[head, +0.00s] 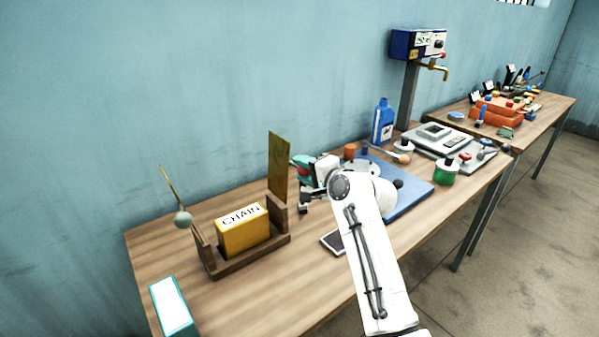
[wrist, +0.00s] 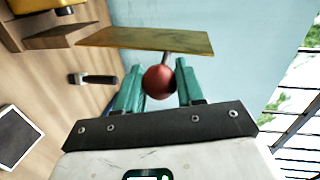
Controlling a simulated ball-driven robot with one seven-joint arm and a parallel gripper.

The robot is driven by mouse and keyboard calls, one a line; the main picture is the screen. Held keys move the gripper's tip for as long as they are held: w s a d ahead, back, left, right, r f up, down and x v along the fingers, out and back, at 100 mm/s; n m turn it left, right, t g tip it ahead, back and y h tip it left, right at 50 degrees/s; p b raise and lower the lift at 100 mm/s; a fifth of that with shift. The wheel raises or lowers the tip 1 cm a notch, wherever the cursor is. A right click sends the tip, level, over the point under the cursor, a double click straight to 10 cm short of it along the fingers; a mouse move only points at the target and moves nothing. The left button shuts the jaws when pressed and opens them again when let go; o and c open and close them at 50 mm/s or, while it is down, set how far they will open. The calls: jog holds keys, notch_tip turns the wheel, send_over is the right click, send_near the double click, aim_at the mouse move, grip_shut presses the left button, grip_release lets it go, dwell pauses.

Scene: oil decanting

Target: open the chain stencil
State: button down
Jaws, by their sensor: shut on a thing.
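The chain stencil is a brass-coloured plate (head: 279,166) standing roughly upright at the right end of a wooden cradle (head: 252,256). A yellow block marked CHAIN (head: 241,232) sits in the cradle with its lettered top uncovered. In the wrist view the plate (wrist: 145,40) crosses the picture, with a red ball knob (wrist: 159,83) in front of it. My gripper (wrist: 159,88) is shut on this knob, a teal finger on each side. In the head view my gripper (head: 301,167) is just right of the plate, which hides part of it.
A thin brass strip with a grey ball (head: 183,219) rises at the cradle's left end. A pale box (head: 172,306) lies at the front left. A blue bottle (head: 382,121), blue mat (head: 414,189) and green jar (head: 446,172) are to the right. Wood is bare before the cradle.

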jog(key=shift+w+d+r, duration=0.1)
jog(key=shift+d, duration=0.1)
dwell(0.3)
jog(key=c, duration=0.7)
grip_release()
jog(key=shift+c, duration=0.2)
jog(key=b+v, duration=0.1)
jog(key=v, duration=0.9)
jog(key=shift+s+d, duration=0.25)
jog(key=shift+s, duration=0.05)
